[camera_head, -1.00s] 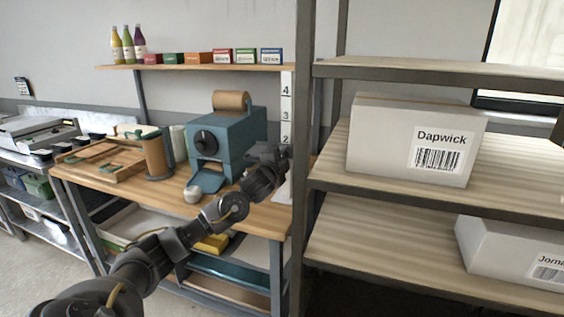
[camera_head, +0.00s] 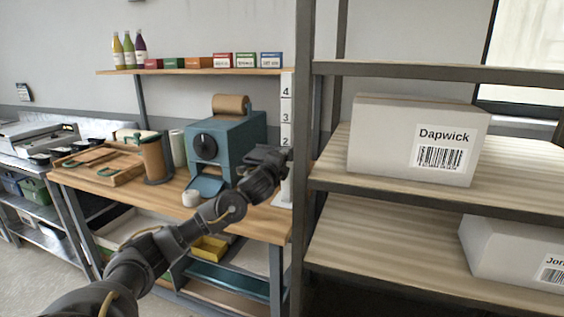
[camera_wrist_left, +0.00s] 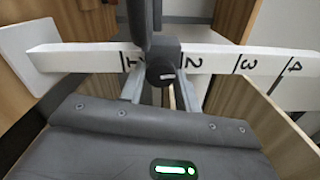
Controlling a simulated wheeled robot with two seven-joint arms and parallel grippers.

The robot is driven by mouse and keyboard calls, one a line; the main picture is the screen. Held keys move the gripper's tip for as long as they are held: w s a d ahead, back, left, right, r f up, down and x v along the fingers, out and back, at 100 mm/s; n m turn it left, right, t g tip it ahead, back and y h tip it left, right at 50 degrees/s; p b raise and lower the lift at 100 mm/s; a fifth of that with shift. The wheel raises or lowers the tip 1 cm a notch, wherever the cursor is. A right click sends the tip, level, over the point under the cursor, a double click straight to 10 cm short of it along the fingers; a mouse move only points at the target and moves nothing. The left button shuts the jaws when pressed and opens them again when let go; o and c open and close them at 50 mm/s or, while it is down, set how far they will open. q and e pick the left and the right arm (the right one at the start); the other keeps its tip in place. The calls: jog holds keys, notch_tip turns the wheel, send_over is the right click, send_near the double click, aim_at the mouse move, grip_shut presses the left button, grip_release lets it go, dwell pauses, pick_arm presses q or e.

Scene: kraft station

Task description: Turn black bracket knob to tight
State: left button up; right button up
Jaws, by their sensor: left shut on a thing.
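A white post (camera_head: 286,103) marked with numbers stands upright at the right end of the wooden bench. It also shows in the left wrist view (camera_wrist_left: 221,60), crossing the picture sideways. There a black bracket (camera_wrist_left: 139,18) sits across the post between marks 1 and 2, with a round black knob (camera_wrist_left: 164,68) facing the camera. My left gripper (camera_head: 281,156) reaches the post near mark 2. In the wrist view its grey fingers (camera_wrist_left: 162,88) lie on both sides of the knob and are shut on it. My right gripper is not in view.
A blue machine (camera_head: 240,145) with a black dial stands left of my left gripper. A paper roll (camera_head: 155,160) and a small white roll (camera_head: 191,198) stand on the bench (camera_head: 120,195). A metal shelf post (camera_head: 304,190) rises close to the right of the white post.

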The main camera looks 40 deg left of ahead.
pick_arm(q)
jog(key=o, duration=0.9)
